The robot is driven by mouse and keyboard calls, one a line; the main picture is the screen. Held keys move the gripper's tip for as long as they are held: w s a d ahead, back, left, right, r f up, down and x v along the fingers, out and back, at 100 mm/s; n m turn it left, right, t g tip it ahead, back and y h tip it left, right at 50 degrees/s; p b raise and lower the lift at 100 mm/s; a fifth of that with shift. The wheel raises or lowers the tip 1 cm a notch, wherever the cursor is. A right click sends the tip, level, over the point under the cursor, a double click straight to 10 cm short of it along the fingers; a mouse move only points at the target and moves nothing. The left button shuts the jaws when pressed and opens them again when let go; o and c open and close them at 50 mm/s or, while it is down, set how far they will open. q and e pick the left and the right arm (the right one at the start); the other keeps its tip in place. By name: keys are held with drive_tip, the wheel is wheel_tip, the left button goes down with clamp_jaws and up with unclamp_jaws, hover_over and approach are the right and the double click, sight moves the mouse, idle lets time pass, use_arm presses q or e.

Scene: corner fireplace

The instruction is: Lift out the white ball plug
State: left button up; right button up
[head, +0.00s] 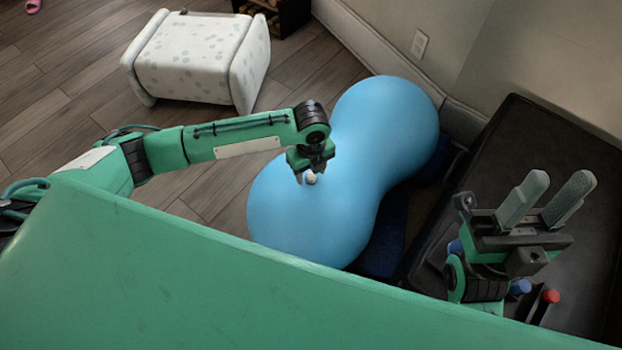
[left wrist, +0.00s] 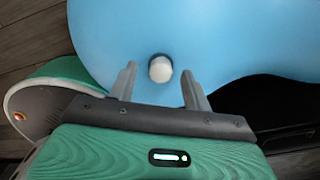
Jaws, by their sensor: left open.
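The white plug (head: 311,178) sits in the top of a large blue peanut-shaped ball (head: 390,115). In the left wrist view the plug (left wrist: 160,69) shows as a round white end with a dark rim around it on the blue surface (left wrist: 225,35). My left gripper (head: 308,180) is over the ball at the plug. In the left wrist view its two fingers (left wrist: 160,84) are apart, one on each side of the plug's near edge, with gaps to it. My right gripper (head: 548,195) is open and empty at the right, pointing up, away from the ball.
A white spotted padded stool (head: 190,55) stands on the wood floor at the back left. A dark bench or hearth (head: 540,150) lies at the right, with a wall socket (head: 419,44) behind. Blue-ended and red-ended items (head: 550,297) are near my right gripper.

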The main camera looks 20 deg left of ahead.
use_arm(q)
drive_tip(key=shift+f, duration=0.25)
drive_tip(key=c, duration=1)
drive_tip(key=shift+r, duration=0.1)
